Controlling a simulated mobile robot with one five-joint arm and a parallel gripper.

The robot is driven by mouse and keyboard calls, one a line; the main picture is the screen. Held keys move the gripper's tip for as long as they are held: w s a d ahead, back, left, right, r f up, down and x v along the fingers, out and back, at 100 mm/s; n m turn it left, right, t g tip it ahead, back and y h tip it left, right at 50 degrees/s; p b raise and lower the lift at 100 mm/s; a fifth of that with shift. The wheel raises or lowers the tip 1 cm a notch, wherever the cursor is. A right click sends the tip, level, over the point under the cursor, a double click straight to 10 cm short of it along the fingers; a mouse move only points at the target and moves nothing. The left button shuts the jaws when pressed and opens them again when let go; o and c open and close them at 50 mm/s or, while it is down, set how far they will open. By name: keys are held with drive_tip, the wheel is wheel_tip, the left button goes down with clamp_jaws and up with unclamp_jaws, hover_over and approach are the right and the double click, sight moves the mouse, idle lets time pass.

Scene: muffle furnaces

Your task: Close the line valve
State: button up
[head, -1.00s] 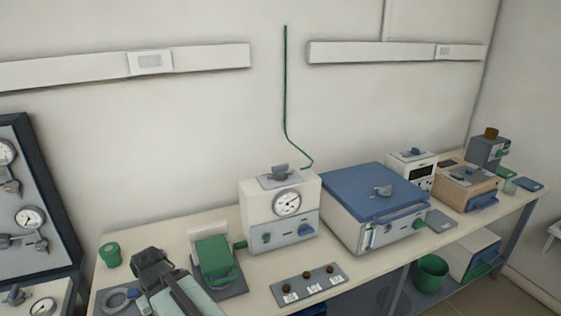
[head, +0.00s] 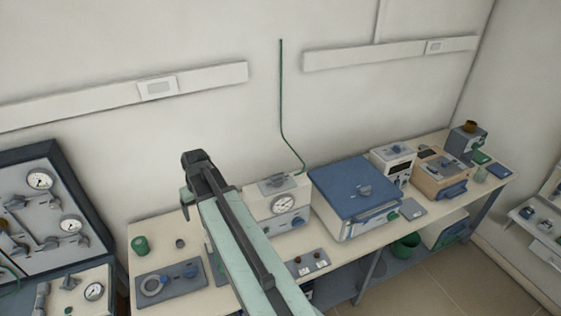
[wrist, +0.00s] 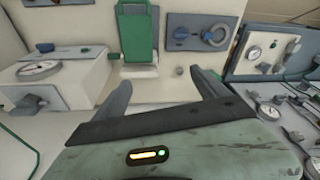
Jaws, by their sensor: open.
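A grey knob-like valve (head: 273,181) sits on top of a white box (head: 262,206) with a round gauge on its front; a thin green line (head: 282,110) runs down the wall to its back. In the wrist view the box (wrist: 75,85) is at the left, with the grey knob (wrist: 30,103) left of my fingers. A grey panel (head: 30,205) with gauges and several valves stands at the far left in the head view. I cannot tell for sure which valve is the line valve. My gripper (wrist: 158,78) is open and empty, apart from these things.
A green block (wrist: 135,35) shows beyond my fingers, beside a grey plate (wrist: 198,33) with a ring and blue knob. A blue-lidded furnace (head: 352,190) stands right of the gauge box. A green cup (head: 140,245) stands at the bench's left end.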

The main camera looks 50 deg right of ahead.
drive_tip(key=d+m+t, duration=0.1)
drive_tip(key=d+m, duration=0.1)
drive_tip(key=d, duration=2.1)
drive_tip(key=t+h, duration=0.1)
drive_tip(key=h, duration=0.1)
approach(277, 175)
drive_tip(key=shift+m, duration=0.4)
drive_tip(key=b+x, duration=0.7)
drive_tip(key=x, duration=0.1)
drive_tip(key=shift+w+d+f+b, duration=0.1)
drive_tip(key=shift+d+f+b, duration=0.1)
drive_tip(key=shift+f+b, duration=0.15)
drive_tip(key=shift+r, duration=0.1)
